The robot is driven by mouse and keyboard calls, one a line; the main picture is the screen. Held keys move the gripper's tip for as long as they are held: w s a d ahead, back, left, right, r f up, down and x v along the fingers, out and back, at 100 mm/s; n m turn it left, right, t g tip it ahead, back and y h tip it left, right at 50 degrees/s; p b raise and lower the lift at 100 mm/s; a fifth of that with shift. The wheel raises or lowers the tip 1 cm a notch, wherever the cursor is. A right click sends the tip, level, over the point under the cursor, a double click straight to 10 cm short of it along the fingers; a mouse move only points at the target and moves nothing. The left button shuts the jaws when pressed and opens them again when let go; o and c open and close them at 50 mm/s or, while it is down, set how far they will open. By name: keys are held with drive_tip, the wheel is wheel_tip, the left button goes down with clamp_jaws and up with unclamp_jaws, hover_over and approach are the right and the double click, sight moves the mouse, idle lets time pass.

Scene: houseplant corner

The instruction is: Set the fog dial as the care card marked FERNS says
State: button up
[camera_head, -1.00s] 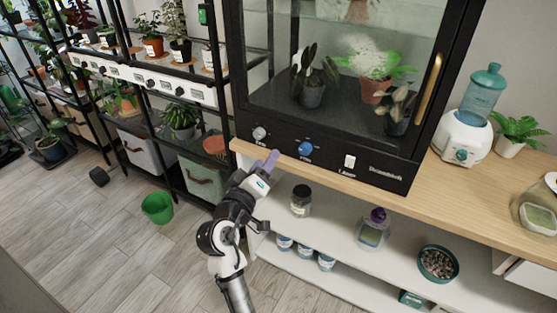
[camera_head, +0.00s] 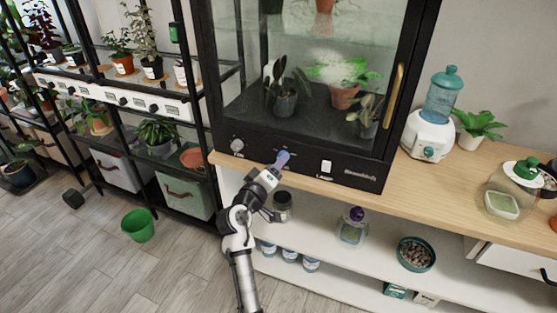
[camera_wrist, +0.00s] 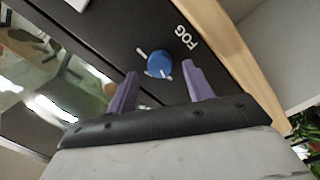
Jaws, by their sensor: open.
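The blue fog dial (camera_wrist: 159,65) shows in the wrist view on the black front panel of the glass cabinet, beside the white word FOG (camera_wrist: 187,38). Short white marks sit around it; its exact setting is too small to read. My gripper (camera_head: 282,158) is open at the panel, with its purple fingers on either side of the dial. I cannot tell if they touch it. No care card reading FERNS can be made out; the small labels on the shelf pots are unreadable.
On the same panel are a grey FAN knob (camera_head: 237,145) left of my gripper and a white LAMP switch (camera_head: 327,167) to its right. The wooden counter edge (camera_head: 400,198) runs just below. A white-and-teal humidifier (camera_head: 427,135) stands at right.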

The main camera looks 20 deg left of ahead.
drive_tip(key=shift+w+d, duration=0.15)
drive_tip(key=shift+w, duration=0.8)
drive_tip(key=c, duration=1)
drive_tip(key=shift+o, duration=0.2)
drive_tip(key=shift+f+m+b, duration=0.1)
drive_tip(key=shift+m+b, duration=0.2)
drive_tip(key=shift+b, duration=0.1)
drive_tip(key=shift+m+g+y+b, duration=0.3)
drive_tip(key=shift+m+y+b, duration=0.2)
drive_tip(key=shift+m+b, duration=5.8)
drive_tip(key=shift+r, duration=0.2)
